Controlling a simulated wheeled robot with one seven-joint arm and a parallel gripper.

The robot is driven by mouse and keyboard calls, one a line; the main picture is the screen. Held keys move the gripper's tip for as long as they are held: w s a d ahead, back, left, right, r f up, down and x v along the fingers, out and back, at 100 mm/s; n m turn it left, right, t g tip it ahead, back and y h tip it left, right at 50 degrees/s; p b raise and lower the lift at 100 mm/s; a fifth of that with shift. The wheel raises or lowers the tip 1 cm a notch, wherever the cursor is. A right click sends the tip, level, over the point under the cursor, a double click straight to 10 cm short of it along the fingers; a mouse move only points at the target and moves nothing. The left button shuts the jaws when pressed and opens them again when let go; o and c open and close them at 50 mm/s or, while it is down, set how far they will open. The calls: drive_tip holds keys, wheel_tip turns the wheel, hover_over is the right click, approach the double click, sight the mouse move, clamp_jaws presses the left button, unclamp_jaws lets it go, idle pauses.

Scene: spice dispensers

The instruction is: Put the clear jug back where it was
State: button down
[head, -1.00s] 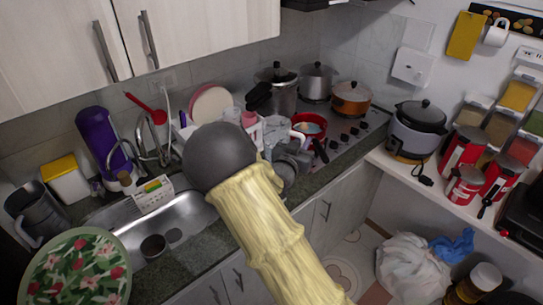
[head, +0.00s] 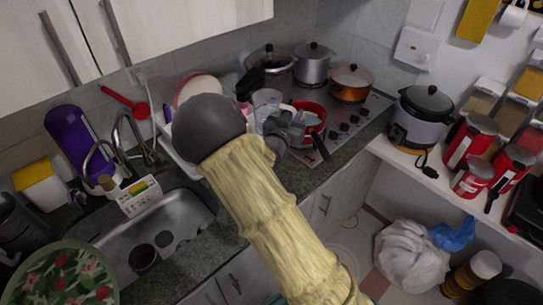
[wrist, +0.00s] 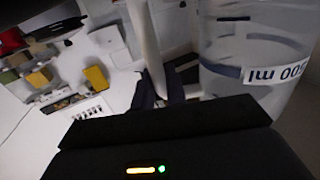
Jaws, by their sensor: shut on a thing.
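In the head view the jug (head: 267,98) is small and partly hidden behind my arm, above the counter between the dish rack and the stove. My gripper (head: 288,125) is beside it there, just left of a red pot. Whether the jug's base touches anything is hidden.
The red pot (head: 310,114) sits close to my gripper on the stove (head: 352,125), with several other pots behind. A pressure cooker (head: 268,72) stands behind the jug. The sink (head: 175,222) is at left. My arm covers much of the counter.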

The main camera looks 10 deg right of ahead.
drive_tip(key=shift+f+p, duration=0.55)
drive_tip(key=shift+f, duration=2.3)
drive_tip(key=shift+f+p, duration=0.45)
drive_tip(key=shift+f, duration=1.75)
drive_tip(key=c, duration=1.8)
unclamp_jaws()
drive_tip(key=shift+f, duration=0.1)
drive_tip(key=shift+c, duration=0.2)
drive_tip(key=o, duration=0.4)
